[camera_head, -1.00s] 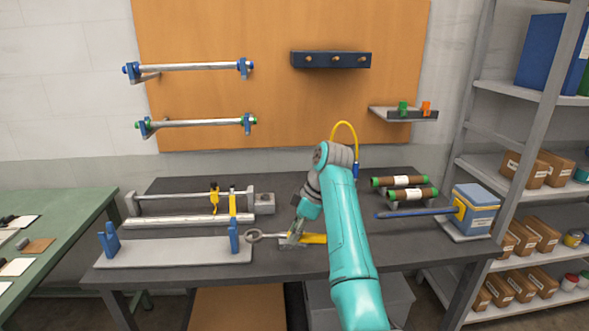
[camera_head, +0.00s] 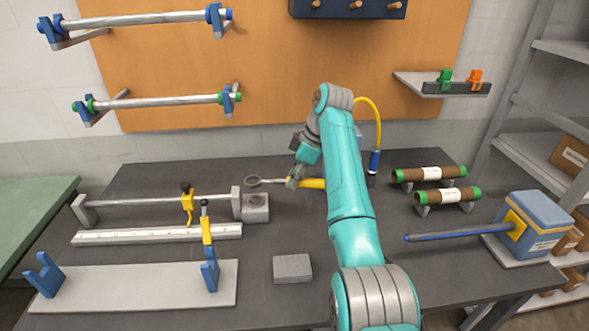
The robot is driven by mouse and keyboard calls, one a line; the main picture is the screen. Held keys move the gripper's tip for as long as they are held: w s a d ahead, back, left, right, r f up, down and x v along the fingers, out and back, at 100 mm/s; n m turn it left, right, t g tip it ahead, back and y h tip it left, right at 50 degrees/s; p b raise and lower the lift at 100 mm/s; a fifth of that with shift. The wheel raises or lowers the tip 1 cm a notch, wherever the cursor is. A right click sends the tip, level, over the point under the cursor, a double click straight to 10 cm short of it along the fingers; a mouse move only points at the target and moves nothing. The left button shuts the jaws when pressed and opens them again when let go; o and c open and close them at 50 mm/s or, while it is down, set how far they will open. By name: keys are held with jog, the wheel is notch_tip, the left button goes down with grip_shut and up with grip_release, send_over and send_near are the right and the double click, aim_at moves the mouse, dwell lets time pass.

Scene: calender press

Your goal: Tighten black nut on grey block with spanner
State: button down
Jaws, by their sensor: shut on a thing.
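My gripper (camera_head: 293,182) is shut on the spanner (camera_head: 272,183), which has a grey ring end and a yellow handle. The ring end points left and shows at the upper edge of the grey block (camera_head: 256,209). I cannot tell whether the ring is around the nut or just above or behind it. The black nut is not clearly distinguishable; a small dark spot shows on top of the block. The block stands at the right end of the long metal bar on the dark bench.
A grey plate with blue supports (camera_head: 210,272) lies in front. A flat grey slab (camera_head: 292,268) lies on the bench front. A blue box (camera_head: 540,222) with a blue rod and brown rolls (camera_head: 445,196) are at right.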

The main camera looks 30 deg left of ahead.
jog(key=shift+f, duration=3.25)
jog(key=shift+s+d+m+t, duration=0.15)
jog(key=shift+s+m+t, duration=0.15)
jog(key=shift+s+m, duration=0.5)
jog(key=shift+s+d+m+t, duration=0.15)
jog(key=shift+s+m+t, duration=0.15)
jog(key=shift+s+m, duration=0.5)
jog(key=shift+s+a+r+m+t, duration=0.15)
jog(key=shift+s+m+t, duration=0.25)
jog(key=shift+s+m, duration=0.6)
jog(key=shift+s+a+f+m+t, duration=0.15)
jog(key=shift+s+m+t, duration=0.25)
jog(key=shift+s+m, duration=0.55)
jog(key=shift+s+a+r+m+t+h, duration=0.1)
jog(key=shift+s+a+m+t, duration=0.2)
jog(key=shift+s+m, duration=0.3)
jog(key=shift+s+a+m+t+h, duration=0.15)
jog(key=shift+s+a+m, duration=0.1)
jog(key=shift+s+m, duration=0.4)
jog(key=shift+s+a+r+m+t+h, duration=0.1)
jog(key=shift+s+a+m+t, duration=0.3)
jog(key=shift+m, duration=0.3)
jog(key=shift+s+a+m+t+h, duration=0.2)
jog(key=shift+s+a+m, duration=0.35)
jog(key=shift+m, duration=0.25)
jog(key=shift+s+a+m+t+h, duration=0.15)
jog(key=shift+s+a+m, duration=0.35)
jog(key=shift+m, duration=0.3)
jog(key=shift+s+d, duration=0.1)
